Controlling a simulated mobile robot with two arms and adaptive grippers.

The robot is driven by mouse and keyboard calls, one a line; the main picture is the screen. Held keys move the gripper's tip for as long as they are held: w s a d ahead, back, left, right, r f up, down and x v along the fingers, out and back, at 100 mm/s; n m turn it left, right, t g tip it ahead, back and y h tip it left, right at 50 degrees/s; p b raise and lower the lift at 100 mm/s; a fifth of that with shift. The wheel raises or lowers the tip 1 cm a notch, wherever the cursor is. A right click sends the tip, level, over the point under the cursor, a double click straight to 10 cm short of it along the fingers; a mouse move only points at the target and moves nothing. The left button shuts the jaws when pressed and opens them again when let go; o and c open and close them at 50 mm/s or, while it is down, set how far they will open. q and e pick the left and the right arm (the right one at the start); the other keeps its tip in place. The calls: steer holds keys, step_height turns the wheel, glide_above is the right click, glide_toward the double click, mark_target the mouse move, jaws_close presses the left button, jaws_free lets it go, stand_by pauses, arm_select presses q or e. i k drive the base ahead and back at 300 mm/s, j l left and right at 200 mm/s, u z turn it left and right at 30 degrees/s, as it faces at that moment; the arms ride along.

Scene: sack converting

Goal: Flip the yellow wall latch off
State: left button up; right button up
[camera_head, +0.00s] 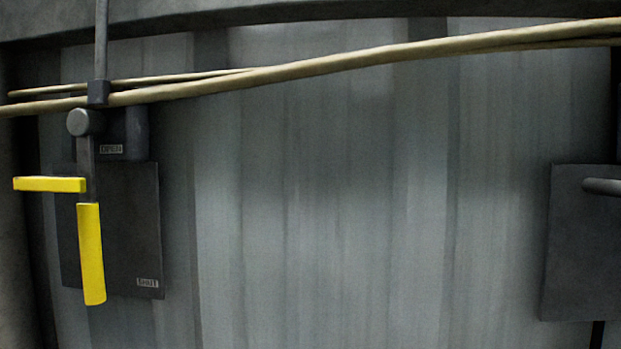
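The yellow wall latch (91,254) is on the left side of the head view. Its yellow handle hangs almost straight down from a dark lever with a round grey pivot (79,122) at its top. A second yellow bar (49,184) sticks out level to the left, just above the handle. Neither of my grippers shows in the head view.
Tan cables or pipes (330,65) cross the wall above the latch. A grey vertical rod (101,40) runs up from it. Another dark plate (580,250) with a short grey rod (602,187) is at the right edge. The corrugated grey wall (350,220) between is bare.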

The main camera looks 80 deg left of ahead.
mark_target(69, 182)
steer(key=u, duration=0.5)
steer(key=k+u, duration=0.1)
steer(key=u, duration=1.4)
steer(key=k+j+u, duration=0.1)
steer(key=u, duration=0.9)
steer(key=j+u, duration=0.1)
steer(key=u, duration=0.4)
